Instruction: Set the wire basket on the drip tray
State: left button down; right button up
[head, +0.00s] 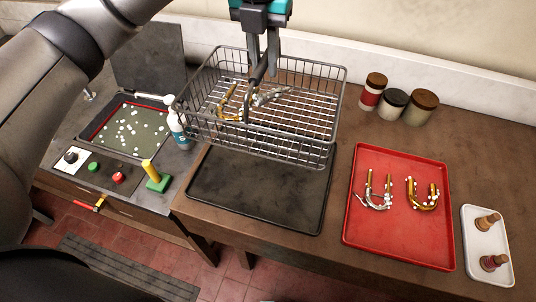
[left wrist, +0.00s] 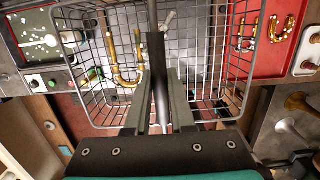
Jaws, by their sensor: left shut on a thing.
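The grey wire basket (head: 258,128) holds a brass tube piece and a silvery one (head: 240,103). My left gripper (head: 260,75) comes down over its middle, shut on the basket's handle. The wrist view shows the gripper (left wrist: 158,85) inside the basket's outline (left wrist: 238,85), with a curved brass tube (left wrist: 125,75) in it. The black drip tray (head: 255,205) lies on the brown bench. The basket appears raised above the tray's far part and hides it; the tray's near part is bare. My right gripper is not in view.
A red tray (head: 398,225) with two tube pieces lies to the right. Beyond it is a white tray (head: 486,246) with two small items. Three jars (head: 394,104) stand behind. A bottle (head: 178,130) and a sink-like basin (head: 125,130) are close on the left.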

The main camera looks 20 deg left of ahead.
aim_at(264, 117)
pick_arm(q)
notch_tip(264, 117, down, 20)
jog(key=shift+r+p, duration=0.2)
jog(key=shift+p, duration=0.15)
dwell(0.3)
jog(key=c, duration=1.2)
grip_release()
jog(key=shift+s+f, duration=0.1)
jog(key=shift+f, duration=0.05)
jog(key=o, duration=0.4)
jog(key=shift+o, duration=0.2)
jog(key=r, duration=0.4)
jog(key=s+r, duration=0.1)
jog(key=r, duration=0.7)
jog(key=shift+s+r, duration=0.1)
jog(key=shift+s, duration=0.15)
